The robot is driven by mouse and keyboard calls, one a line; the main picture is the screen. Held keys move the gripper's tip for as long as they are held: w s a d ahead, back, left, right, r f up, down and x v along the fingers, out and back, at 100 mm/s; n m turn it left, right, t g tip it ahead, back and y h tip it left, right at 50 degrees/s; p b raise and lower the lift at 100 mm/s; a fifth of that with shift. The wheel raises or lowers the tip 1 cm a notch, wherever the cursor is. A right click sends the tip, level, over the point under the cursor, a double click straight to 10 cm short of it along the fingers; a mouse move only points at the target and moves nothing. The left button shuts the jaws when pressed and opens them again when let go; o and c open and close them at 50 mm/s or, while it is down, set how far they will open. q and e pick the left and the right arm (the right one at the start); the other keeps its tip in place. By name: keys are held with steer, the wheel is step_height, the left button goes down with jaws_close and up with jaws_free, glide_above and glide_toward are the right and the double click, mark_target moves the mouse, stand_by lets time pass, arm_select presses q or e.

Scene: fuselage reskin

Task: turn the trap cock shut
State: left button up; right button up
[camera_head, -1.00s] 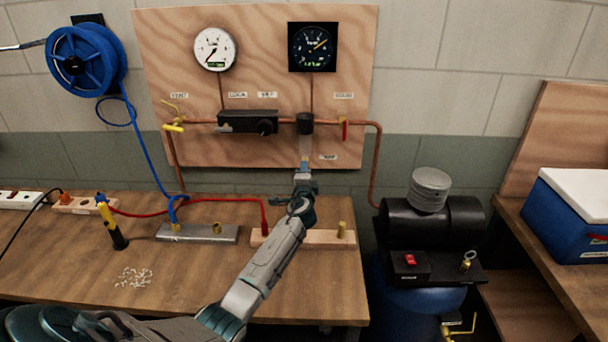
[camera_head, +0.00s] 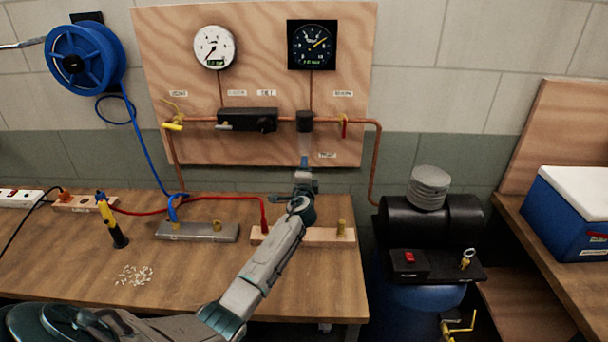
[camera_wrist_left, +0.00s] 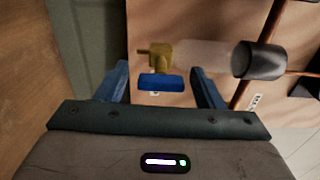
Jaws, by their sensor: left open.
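The trap cock is a small brass body (camera_wrist_left: 160,54) with a blue handle (camera_wrist_left: 161,82), on the end of a clear bowl (camera_wrist_left: 205,53) under a black trap body (camera_wrist_left: 259,61). In the wrist view the blue handle lies in line with the brass body and bowl. My left gripper (camera_wrist_left: 160,70) is open, its blue fingers on either side of the handle with visible gaps. In the head view my left gripper (camera_head: 304,174) is just below the trap (camera_head: 304,122), and mostly hides the cock. My right gripper is not in view.
A copper pipe (camera_head: 377,160) runs along the wooden panel (camera_head: 230,155) with a red-handled valve (camera_head: 344,129) right of the trap. A wooden block (camera_head: 325,236) and a metal bar (camera_head: 200,232) lie on the bench below. A compressor (camera_head: 430,220) stands to the right.

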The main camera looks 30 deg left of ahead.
arm_select(q)
steer(key=b+v, duration=0.2)
steer(key=v, duration=0.8)
steer(key=shift+s+d, duration=0.2)
steer(key=shift+s, duration=0.15)
steer(key=shift+f, duration=0.1)
